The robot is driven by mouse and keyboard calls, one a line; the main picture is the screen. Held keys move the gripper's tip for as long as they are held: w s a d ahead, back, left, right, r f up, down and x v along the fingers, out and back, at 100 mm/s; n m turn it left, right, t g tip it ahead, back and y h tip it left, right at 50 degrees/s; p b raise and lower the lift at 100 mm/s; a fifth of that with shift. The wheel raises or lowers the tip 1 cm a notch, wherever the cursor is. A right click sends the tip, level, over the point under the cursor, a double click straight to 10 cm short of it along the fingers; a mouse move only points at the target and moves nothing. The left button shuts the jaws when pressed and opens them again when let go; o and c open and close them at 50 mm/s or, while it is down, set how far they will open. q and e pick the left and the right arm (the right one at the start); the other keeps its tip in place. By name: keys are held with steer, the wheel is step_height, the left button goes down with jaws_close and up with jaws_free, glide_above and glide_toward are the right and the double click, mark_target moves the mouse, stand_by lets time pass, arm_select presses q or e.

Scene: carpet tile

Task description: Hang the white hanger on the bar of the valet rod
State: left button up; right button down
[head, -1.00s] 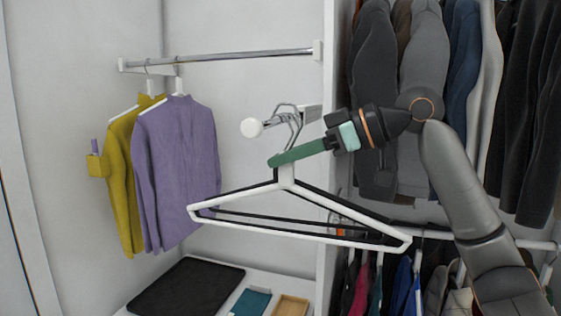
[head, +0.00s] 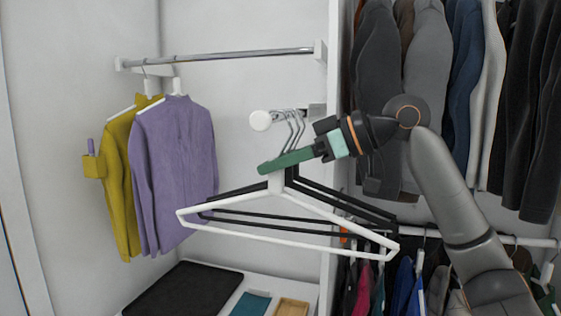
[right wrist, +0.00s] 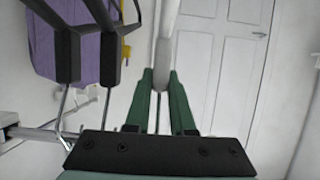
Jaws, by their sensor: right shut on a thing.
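The white hanger (head: 222,230) hangs level in front of black hangers (head: 345,205). My right gripper (head: 272,166) is shut on the white hanger's neck, which also shows between the green fingers in the right wrist view (right wrist: 164,60). The valet rod, with a white round end knob (head: 261,120), sticks out from the closet's side panel. Wire hooks of the black hangers (right wrist: 70,50) pass over the rod (right wrist: 42,134). The white hanger's hook is partly hidden, and I cannot tell whether it touches the rod. My left gripper is out of view.
A chrome rail (head: 230,55) at the back left carries a yellow garment (head: 120,190) and a purple sweater (head: 175,160). Dark clothes (head: 375,90) hang close behind my right arm. A shelf below holds a black tray (head: 185,290), a teal item (head: 251,304) and a wooden tray (head: 292,307).

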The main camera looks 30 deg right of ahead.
steer(key=c, duration=0.7)
jaws_free()
steer(key=shift+d+r, duration=0.1)
steer(key=v, duration=1.2)
steer(key=shift+s, duration=0.2)
